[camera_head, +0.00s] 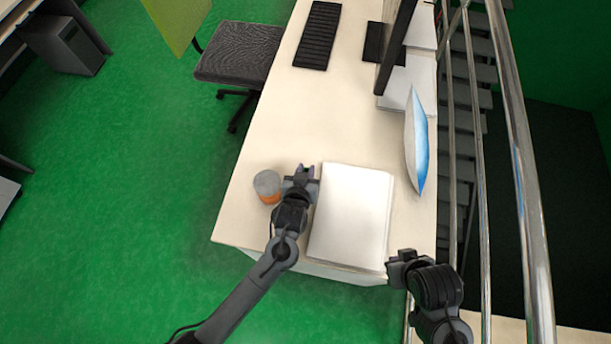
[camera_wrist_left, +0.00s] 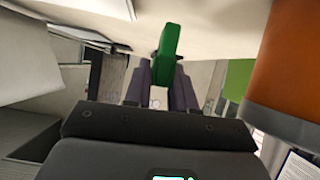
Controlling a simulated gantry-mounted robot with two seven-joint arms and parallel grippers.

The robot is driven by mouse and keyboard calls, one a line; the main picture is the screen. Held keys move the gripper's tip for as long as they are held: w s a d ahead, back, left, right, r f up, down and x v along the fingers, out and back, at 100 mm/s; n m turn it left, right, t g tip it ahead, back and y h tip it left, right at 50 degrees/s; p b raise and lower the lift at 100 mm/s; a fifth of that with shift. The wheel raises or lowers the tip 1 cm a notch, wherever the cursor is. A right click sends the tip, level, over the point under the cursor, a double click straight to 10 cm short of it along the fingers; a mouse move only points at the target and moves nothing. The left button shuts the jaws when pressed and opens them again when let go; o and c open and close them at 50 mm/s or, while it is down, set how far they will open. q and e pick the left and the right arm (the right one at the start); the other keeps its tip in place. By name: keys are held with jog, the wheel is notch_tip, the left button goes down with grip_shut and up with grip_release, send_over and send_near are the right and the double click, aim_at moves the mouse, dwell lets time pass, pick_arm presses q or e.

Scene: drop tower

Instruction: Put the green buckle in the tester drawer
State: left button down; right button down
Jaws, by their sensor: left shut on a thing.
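The green buckle (camera_wrist_left: 166,50) stands between the dark fingers of my left gripper (camera_wrist_left: 160,88) in the left wrist view. The gripper is shut on it. In the head view my left gripper (camera_head: 304,172) is over the desk, between a grey-and-orange cylinder and a white slab; only a trace of green shows at its fingertips. My right gripper (camera_head: 398,262) is by the desk's near right corner; its jaws are too small and dark to read. I cannot make out a tester drawer for certain in either view.
The grey-and-orange cylinder (camera_head: 268,184) stands close left of my left gripper, and the white slab (camera_head: 350,212) lies close right. A blue-white bag (camera_head: 416,145), keyboard (camera_head: 318,35) and monitor (camera_head: 396,45) are farther back. The desk's middle (camera_head: 325,118) is clear. A metal railing (camera_head: 525,170) runs along the right.

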pick_arm(q)
notch_tip(320, 180, down, 3)
jog(key=shift+f+b, duration=0.1)
jog(key=shift+b, duration=0.25)
jog(key=shift+f, duration=0.1)
jog(key=shift+f, duration=0.1)
jog(key=c, duration=0.9)
grip_release()
jog(key=shift+c, duration=0.2)
